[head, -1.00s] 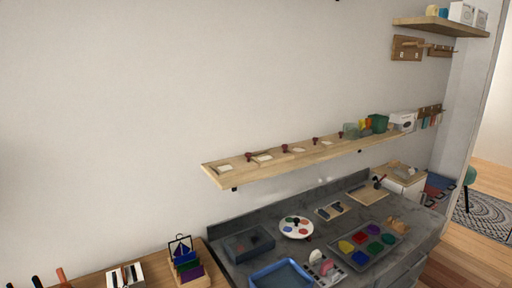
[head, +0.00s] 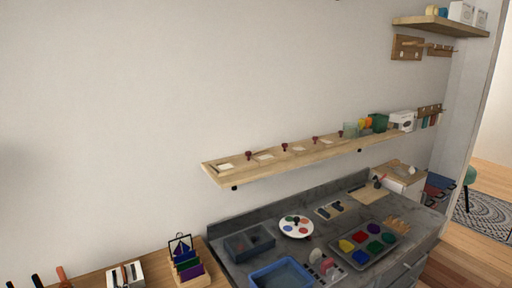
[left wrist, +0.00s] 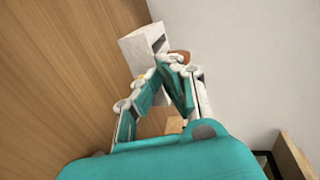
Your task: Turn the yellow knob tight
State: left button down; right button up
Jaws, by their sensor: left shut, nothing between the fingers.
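I cannot make out a yellow knob for sure. In the left wrist view a small yellow patch (left wrist: 149,73) shows beside the fingertips, in front of a white box-like thing (left wrist: 143,45); most of it is hidden. My left gripper (left wrist: 166,68) has teal fingers that meet at the tips, shut and empty. A brown rounded thing (left wrist: 181,56) lies just beyond the fingertips. In the head view neither gripper shows. A small yellow thing (head: 431,10) stands on the top right shelf, too small to identify.
A long wall shelf (head: 225,179) carries several dark red knob-like things and cards. Below it, a grey counter (head: 330,208) holds a blue tray (head: 262,279), a paint palette (head: 296,237) and a tray of coloured pieces (head: 366,263). In the wrist view a wooden surface (left wrist: 60,60) fills the left.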

pick_arm(q)
jog(key=shift+d+f, duration=0.15)
jog(key=shift+d, duration=0.15)
jog(key=shift+w+d+b, duration=0.25)
jog(key=shift+d+b, duration=0.05)
jog(key=shift+d, duration=0.1)
jog(key=shift+w+d+f+b, duration=0.1)
jog(key=shift+w+d+b, duration=0.1)
jog(key=shift+d+b, duration=0.1)
dwell(0.5)
jog(key=shift+w+r, duration=0.1)
jog(key=shift+r, duration=0.25)
jog(key=shift+d+p, duration=0.1)
jog(key=shift+p, duration=0.25)
jog(key=shift+f+p+v, duration=0.2)
jog(key=shift+p+v, duration=0.05)
jog(key=shift+v, duration=0.7)
jog(key=shift+f+p+v, duration=0.2)
jog(key=shift+p+v, duration=0.1)
jog(key=shift+v, duration=0.65)
jog(key=shift+f+p+v, duration=0.15)
jog(key=shift+p+v, duration=0.1)
jog(key=shift+v, duration=0.75)
